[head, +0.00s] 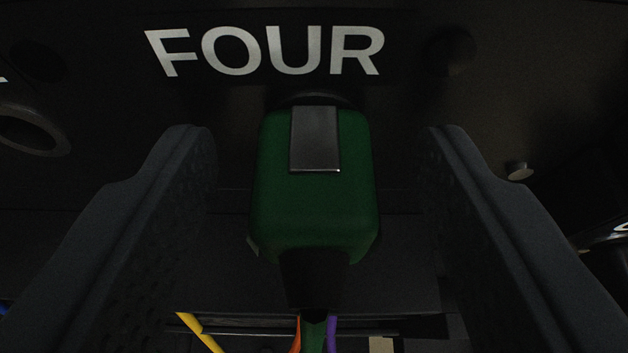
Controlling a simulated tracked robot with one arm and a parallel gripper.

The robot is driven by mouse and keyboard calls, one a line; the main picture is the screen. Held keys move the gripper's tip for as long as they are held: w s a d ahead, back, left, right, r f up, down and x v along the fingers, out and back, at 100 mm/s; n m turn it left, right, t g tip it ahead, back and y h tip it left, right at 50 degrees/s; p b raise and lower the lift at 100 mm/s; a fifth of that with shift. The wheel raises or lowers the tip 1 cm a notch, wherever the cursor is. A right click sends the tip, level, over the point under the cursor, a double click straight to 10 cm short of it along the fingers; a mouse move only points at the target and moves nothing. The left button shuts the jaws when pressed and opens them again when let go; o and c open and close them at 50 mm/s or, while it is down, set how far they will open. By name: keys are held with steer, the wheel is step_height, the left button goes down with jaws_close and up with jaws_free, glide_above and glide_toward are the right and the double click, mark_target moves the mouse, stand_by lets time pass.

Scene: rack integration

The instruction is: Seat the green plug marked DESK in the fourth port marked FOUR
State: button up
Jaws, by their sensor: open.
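The green plug (314,210) is in the middle of the head view, directly below the white FOUR label (265,50). Its far end meets the dark panel at a dark round port rim (318,99), most of which the plug hides. I cannot tell how deep the plug sits. A grey tab (314,139) lies on its top face, and a black cable boot points toward me. No DESK marking shows on the visible faces. My gripper (315,150) is open, with one finger on each side of the plug and a clear gap on both sides.
A round empty port (32,130) is at the left, partly cut off by the frame. A small knob (518,171) sticks out of the panel at the right. Yellow (200,332), orange and purple cables pass below the plug.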

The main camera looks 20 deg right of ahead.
steer(key=v, duration=1.3)
steer(key=shift+s+b, duration=0.25)
steer(key=shift+b, duration=0.1)
